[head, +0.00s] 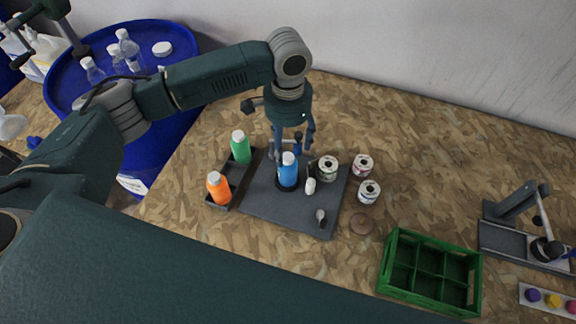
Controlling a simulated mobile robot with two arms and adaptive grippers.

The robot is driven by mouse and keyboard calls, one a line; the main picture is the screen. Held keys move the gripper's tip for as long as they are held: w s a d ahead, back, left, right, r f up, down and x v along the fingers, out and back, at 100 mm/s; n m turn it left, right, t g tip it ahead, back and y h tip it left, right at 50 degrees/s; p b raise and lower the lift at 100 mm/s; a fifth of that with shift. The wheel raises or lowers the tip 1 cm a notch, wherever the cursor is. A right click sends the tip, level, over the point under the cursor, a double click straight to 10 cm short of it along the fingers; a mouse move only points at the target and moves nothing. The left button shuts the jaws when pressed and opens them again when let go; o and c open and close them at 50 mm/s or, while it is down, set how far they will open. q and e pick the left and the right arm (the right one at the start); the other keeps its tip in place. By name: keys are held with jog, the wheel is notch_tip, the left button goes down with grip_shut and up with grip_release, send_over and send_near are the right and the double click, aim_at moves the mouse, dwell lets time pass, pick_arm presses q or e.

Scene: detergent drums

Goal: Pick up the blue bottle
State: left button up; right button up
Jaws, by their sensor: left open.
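The blue bottle (288,173) has a pale cap and stands upright on a dark grey board (270,208) on the chipboard table. My left gripper (287,150) comes down from above, right behind the bottle's top in the picture. Its fingers are open, and the bottle hides part of them. I cannot tell whether a finger touches the bottle. My right gripper is not in view.
A green bottle (241,150) and an orange bottle (219,188) stand in a black tray left of the board. Several small cans, one here (328,168), stand to the right. A green crate (382,276) is empty. A blue drum (180,75) stands behind left.

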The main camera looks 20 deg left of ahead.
aim_at(288, 156)
pick_arm(q)
jog(key=shift+f, duration=0.65)
notch_tip(288, 156, down, 4)
jog(key=shift+f+p, duration=0.25)
jog(key=shift+p, duration=0.8)
jog(key=shift+f, duration=0.2)
jog(key=c, duration=1.6)
grip_shut()
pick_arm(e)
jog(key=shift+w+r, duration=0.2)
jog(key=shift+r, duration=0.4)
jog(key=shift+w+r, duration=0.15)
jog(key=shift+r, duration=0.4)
